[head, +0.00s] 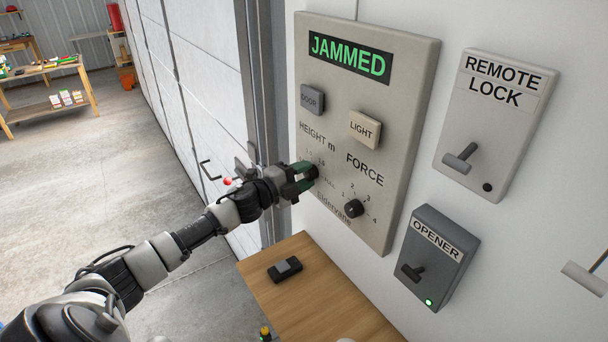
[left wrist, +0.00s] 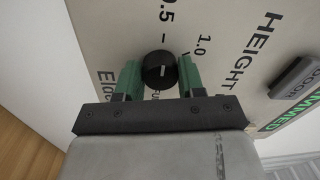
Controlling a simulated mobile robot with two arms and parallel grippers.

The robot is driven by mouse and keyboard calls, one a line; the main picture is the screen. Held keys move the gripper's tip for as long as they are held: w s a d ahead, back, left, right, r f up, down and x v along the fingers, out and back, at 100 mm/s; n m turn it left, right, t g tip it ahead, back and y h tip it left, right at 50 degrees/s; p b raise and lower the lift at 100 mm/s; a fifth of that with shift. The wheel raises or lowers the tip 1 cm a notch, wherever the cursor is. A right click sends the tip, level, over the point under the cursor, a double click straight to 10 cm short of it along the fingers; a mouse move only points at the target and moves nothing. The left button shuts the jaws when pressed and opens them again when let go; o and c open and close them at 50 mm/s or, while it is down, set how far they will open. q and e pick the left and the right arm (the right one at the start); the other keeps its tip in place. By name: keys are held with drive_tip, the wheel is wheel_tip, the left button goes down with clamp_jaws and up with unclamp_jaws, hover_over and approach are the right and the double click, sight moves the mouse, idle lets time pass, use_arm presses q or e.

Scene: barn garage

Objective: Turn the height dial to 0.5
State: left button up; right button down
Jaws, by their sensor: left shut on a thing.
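The height dial (left wrist: 158,70) is a small black round knob with a short white mark, under the HEIGHT m label on the beige control panel (head: 393,75). My left gripper (head: 303,177) reaches in from the left and is shut on the dial; its green fingers lie on either side of the knob in the left wrist view. The labels 0.5 and 1.0 show beside the knob there. The mark is short, and I cannot tell exactly which label it points at. In the head view the fingers partly hide the knob and its scale. My right gripper is not in view.
The panel has a green JAMMED display (head: 348,59), a DOOR button (head: 312,99), a LIGHT button (head: 364,129) and a FORCE dial (head: 354,208). The REMOTE LOCK box (head: 512,105) and OPENER box (head: 437,258) are to its right. A wooden table (head: 335,312) with a small remote (head: 285,269) stands below.

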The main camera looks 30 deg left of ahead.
use_arm(q)
drive_tip(key=o, duration=0.9)
drive_tip(key=shift+s+a+f, duration=0.1)
drive_tip(key=shift+s, duration=0.15)
drive_tip(key=shift+b+v, duration=2.35)
drive_tip(key=shift+v, duration=2.8)
